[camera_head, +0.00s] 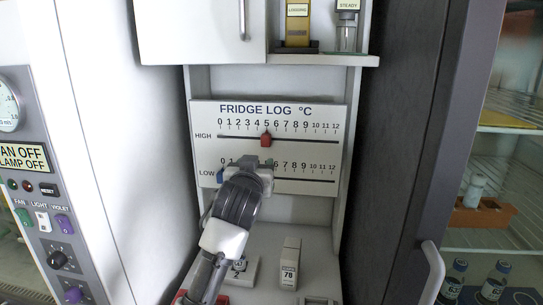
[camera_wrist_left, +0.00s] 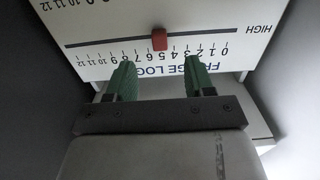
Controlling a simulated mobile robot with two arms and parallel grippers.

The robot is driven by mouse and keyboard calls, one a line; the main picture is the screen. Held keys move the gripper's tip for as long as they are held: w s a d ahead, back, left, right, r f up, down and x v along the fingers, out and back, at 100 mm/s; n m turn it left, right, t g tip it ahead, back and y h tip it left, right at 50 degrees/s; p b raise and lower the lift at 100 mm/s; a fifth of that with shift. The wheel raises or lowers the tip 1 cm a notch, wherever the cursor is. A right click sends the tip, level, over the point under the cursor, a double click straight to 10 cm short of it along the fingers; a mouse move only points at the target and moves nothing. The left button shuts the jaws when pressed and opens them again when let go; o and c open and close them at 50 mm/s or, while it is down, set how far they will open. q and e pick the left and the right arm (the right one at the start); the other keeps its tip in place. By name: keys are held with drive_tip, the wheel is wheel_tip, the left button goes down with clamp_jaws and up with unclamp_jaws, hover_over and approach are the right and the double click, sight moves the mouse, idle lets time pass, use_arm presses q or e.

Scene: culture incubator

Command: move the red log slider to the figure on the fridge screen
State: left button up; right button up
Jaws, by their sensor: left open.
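The white FRIDGE LOG °C board (camera_head: 328,156) has two horizontal tracks, HIGH above and LOW below, each with a 0–12 scale. The red slider (camera_head: 266,139) is on the HIGH track at about 5. It also shows in the upside-down left wrist view (camera_wrist_left: 159,40). A blue slider (camera_head: 220,176) is near 0 on the LOW track, partly hidden by my arm. My left gripper (camera_head: 262,167) is in front of the board, below the red slider. Its green fingers (camera_wrist_left: 159,75) are open and empty, with the red slider beyond the gap between them. I cannot make out a fridge screen or its figure.
Below the board, a shelf holds small blocks, one marked 78 (camera_head: 289,265). An upper shelf (camera_head: 325,60) holds a LOGGING block and a STEADY container. A dark-framed door with a grey handle (camera_head: 433,270) is at right. A control panel (camera_head: 45,205) is at left.

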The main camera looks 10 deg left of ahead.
use_arm(q)
drive_tip(key=s+a+f+g, duration=0.3)
drive_tip(key=s+f, duration=0.4)
drive_tip(key=f, duration=0.5)
drive_tip(key=s+a+f+g, duration=0.3)
drive_tip(key=s+f, duration=0.4)
drive_tip(key=f, duration=0.5)
drive_tip(key=s+a+f+m+g, duration=0.15)
drive_tip(key=s+f+g, duration=0.35)
drive_tip(key=s, duration=0.9)
drive_tip(key=s+a+f+g, duration=0.3)
drive_tip(key=s+f, duration=0.3)
drive_tip(key=s, duration=0.8)
wheel_tip(320, 180, down, 28)
drive_tip(key=s+g, duration=0.1)
drive_tip(key=s, duration=0.1)
drive_tip(key=s+a+f+g, duration=0.1)
drive_tip(key=s+a+f, duration=0.1)
drive_tip(key=s+f, duration=1.2)
drive_tip(key=shift+s+a+f+g+y, duration=0.2)
drive_tip(key=shift+s+a+g+y, duration=0.1)
drive_tip(key=shift+s, duration=0.5)
